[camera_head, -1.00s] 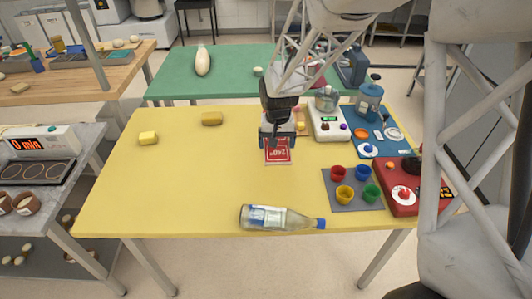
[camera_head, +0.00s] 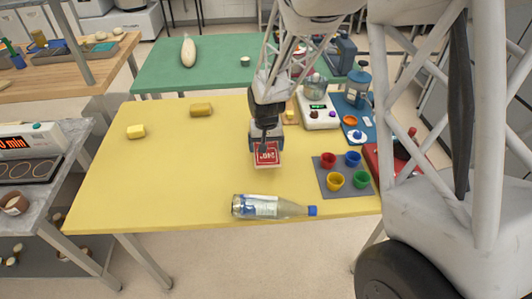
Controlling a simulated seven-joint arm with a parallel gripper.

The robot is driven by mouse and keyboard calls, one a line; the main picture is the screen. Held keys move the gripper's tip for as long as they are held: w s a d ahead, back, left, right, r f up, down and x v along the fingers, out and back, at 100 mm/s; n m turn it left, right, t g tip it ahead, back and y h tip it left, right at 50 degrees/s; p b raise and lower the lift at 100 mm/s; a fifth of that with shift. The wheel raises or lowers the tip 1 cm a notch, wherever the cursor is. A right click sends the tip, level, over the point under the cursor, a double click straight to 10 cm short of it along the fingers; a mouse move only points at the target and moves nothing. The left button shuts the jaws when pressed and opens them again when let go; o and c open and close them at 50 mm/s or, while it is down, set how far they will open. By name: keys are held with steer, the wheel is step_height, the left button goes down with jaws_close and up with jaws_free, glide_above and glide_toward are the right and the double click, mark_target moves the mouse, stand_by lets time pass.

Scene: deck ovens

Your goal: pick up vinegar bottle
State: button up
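The vinegar bottle (camera_head: 273,207) lies on its side near the front edge of the yellow table (camera_head: 150,190). It is clear, with a white and blue label at its left end and a blue cap pointing right. The gripper is apart from the bottle. Its fingers are small and dark here, and I cannot make out whether they are open or shut.
A grey mat (camera_head: 333,186) with red, blue, yellow and green cups stands right of the bottle. A white scale (camera_head: 318,118) stands behind it. The table's left and middle are clear.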

steer(key=shift+f, duration=1.85)
steer(key=o, duration=1)
steer(key=shift+f, duration=0.1)
steer(key=shift+c, duration=0.2)
step_height(320, 180, up, 12)
steer(key=shift+r, duration=0.1)
